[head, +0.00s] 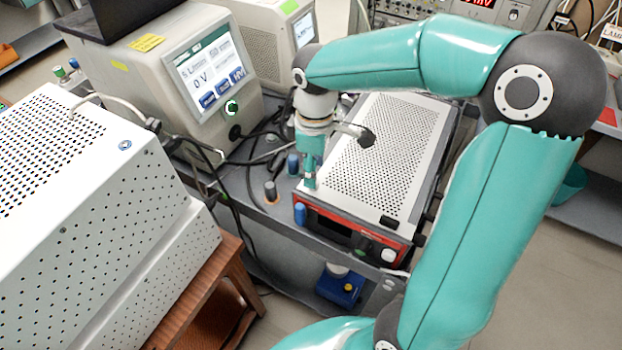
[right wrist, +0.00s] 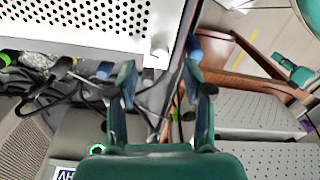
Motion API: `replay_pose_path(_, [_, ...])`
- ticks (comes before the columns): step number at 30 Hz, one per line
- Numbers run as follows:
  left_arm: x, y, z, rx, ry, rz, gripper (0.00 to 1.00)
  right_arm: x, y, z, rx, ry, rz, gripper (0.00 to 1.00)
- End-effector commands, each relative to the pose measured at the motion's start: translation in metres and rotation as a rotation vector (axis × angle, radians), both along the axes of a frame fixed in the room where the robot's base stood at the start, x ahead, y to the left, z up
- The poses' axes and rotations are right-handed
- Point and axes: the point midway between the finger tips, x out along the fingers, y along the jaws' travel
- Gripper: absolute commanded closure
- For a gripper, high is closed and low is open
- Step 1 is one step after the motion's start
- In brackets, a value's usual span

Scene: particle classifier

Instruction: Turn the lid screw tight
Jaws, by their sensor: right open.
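The instrument (head: 388,150) has a perforated light lid, dark grey sides and a red front edge. Its lid also fills the upper left of the right wrist view (right wrist: 90,20). My right gripper (head: 304,186) is over the lid's near left corner, pointing down. In the right wrist view the right gripper (right wrist: 160,62) is open, its dark blue fingers spread on either side of that corner. A small pale cylindrical piece, perhaps the lid screw (right wrist: 160,46), shows at the corner between them. I cannot tell whether a finger touches it. My left gripper is not in view.
A large white perforated box (head: 120,240) stands on a brown wooden stand (head: 205,300) at the left. A beige instrument with a screen (head: 215,75) stands behind. Black cables and a dark knob (head: 271,191) lie close left of the gripper.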

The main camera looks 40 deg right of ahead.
Motion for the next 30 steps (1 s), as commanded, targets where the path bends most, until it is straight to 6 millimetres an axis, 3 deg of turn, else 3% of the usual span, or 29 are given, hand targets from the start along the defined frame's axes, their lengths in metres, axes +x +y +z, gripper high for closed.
replay_pose_path(7, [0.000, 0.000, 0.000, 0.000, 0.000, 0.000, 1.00, -0.001, 0.000, -0.032, 0.000, 0.001, -0.002, 0.49])
replay_pose_path(19, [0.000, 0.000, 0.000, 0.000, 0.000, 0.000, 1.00, -0.001, 0.000, -0.038, 0.001, 0.000, -0.002, 0.49])
replay_pose_path(28, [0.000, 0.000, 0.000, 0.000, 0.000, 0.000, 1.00, -0.001, 0.000, -0.038, 0.001, 0.000, -0.003, 0.99])
replay_pose_path(30, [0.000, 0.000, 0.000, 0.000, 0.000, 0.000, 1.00, -0.001, 0.000, -0.038, 0.001, 0.000, -0.003, 1.00])
